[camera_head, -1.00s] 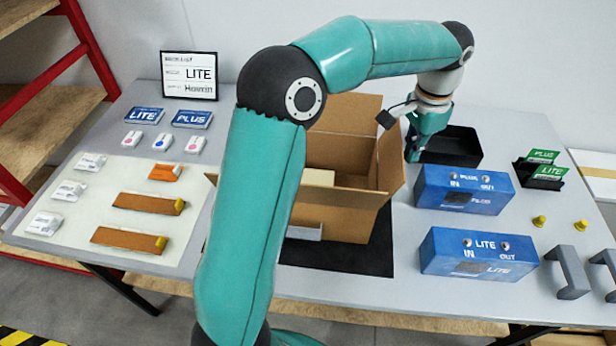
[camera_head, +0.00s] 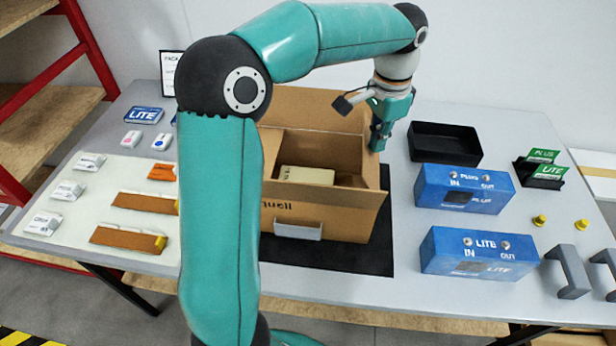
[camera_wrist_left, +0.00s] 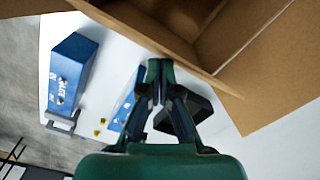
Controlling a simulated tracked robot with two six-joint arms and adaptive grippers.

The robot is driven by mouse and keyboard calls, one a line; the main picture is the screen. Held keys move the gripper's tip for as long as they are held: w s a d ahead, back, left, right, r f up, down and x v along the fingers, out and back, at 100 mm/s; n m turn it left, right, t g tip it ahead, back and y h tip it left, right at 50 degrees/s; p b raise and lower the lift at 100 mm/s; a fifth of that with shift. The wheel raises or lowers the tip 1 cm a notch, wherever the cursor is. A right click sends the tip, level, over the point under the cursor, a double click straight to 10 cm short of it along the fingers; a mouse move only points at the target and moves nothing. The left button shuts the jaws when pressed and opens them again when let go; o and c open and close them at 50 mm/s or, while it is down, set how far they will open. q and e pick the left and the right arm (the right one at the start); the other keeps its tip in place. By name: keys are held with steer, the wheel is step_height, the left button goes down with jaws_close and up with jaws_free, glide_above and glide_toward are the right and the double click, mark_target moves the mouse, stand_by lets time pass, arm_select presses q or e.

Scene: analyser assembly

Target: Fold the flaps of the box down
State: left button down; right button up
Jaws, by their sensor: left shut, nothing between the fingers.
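The open cardboard box (camera_head: 345,225) stands on a dark mat, partly hidden by my left arm. The right flap rises beside my gripper. A pale block (camera_head: 306,175) lies inside the box. My left gripper (camera_head: 377,147) is shut and empty at the box's right edge, pointing down. In the left wrist view its fingertips (camera_wrist_left: 160,66) are close to the cardboard edge (camera_wrist_left: 185,62); I cannot tell whether they touch. The box's left side is hidden by my arm. My right gripper is not in view.
A black tray (camera_head: 445,143) and two blue units, PLUS (camera_head: 465,189) and LITE (camera_head: 478,252), stand right of the box. Grey brackets (camera_head: 568,272) and yellow knobs (camera_head: 540,221) lie farther right. Brown strips (camera_head: 128,239) lie on the left.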

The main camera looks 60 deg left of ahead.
arm_select(q)
steer(key=shift+s+a+f+b, duration=0.3)
steer(key=shift+s+a+f, duration=0.05)
steer(key=shift+s+a, duration=0.1)
steer(key=shift+s+a+f+b, duration=0.3)
steer(key=shift+s+a, duration=0.2)
steer(key=shift+s, duration=0.15)
steer(key=f+b, duration=0.1)
steer(key=s+a+f+b, duration=0.2)
steer(key=shift+s+f, duration=0.15)
steer(key=shift+f, duration=0.15)
steer(key=shift+f+b, duration=0.45)
steer(key=shift+b, duration=0.05)
stand_by(0.6)
